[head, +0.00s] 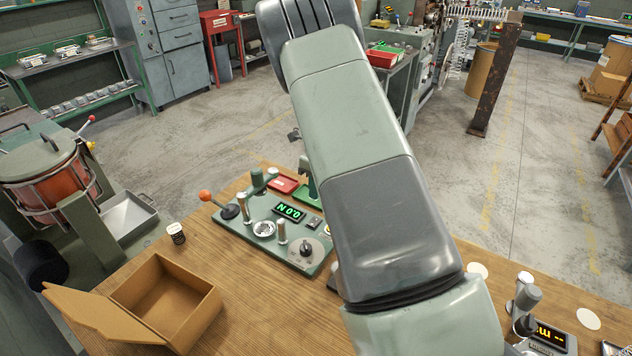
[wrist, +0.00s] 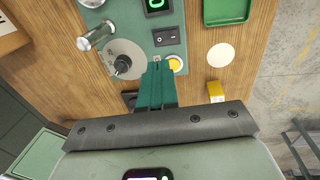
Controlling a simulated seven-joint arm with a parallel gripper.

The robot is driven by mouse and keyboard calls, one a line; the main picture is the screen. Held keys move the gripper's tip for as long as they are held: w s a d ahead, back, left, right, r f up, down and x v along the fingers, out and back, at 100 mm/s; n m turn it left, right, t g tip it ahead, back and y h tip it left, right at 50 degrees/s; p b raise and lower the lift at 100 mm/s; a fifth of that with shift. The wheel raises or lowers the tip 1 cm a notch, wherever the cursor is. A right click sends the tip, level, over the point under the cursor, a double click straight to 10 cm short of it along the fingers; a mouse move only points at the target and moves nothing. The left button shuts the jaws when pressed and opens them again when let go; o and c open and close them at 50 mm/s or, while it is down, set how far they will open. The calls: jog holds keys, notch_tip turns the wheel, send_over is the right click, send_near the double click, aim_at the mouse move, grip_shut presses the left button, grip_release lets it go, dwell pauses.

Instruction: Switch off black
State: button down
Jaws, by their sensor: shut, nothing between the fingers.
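A grey-green control panel (head: 262,243) lies on the wooden bench, with a green-lit display (head: 289,211). In the wrist view a black rocker switch (wrist: 166,37) sits on the panel below the display (wrist: 158,5). A black rotary knob (wrist: 123,63) on a grey dial is left of my gripper (wrist: 158,68), and a yellow button (wrist: 175,64) is just right of its fingertips. My gripper's green fingers are together and empty, pointing at the panel below the rocker switch. Whether they touch the panel cannot be told. In the head view my arm hides the gripper.
An orange-knobbed lever (head: 206,196) and several upright handles stand on the panel. An open cardboard box (head: 165,300) is at the bench's front left. A green tray (wrist: 227,12), a pale disc (wrist: 221,55) and a yellow block (wrist: 216,92) lie right of the panel.

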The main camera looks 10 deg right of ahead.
aim_at(313, 224)
jog(key=f, duration=0.9)
jog(key=shift+s+a, duration=0.35)
jog(key=shift+a, duration=0.05)
jog(key=shift+s+a+f, duration=0.1)
jog(key=shift+s+f, duration=0.05)
jog(key=shift+f, duration=0.3)
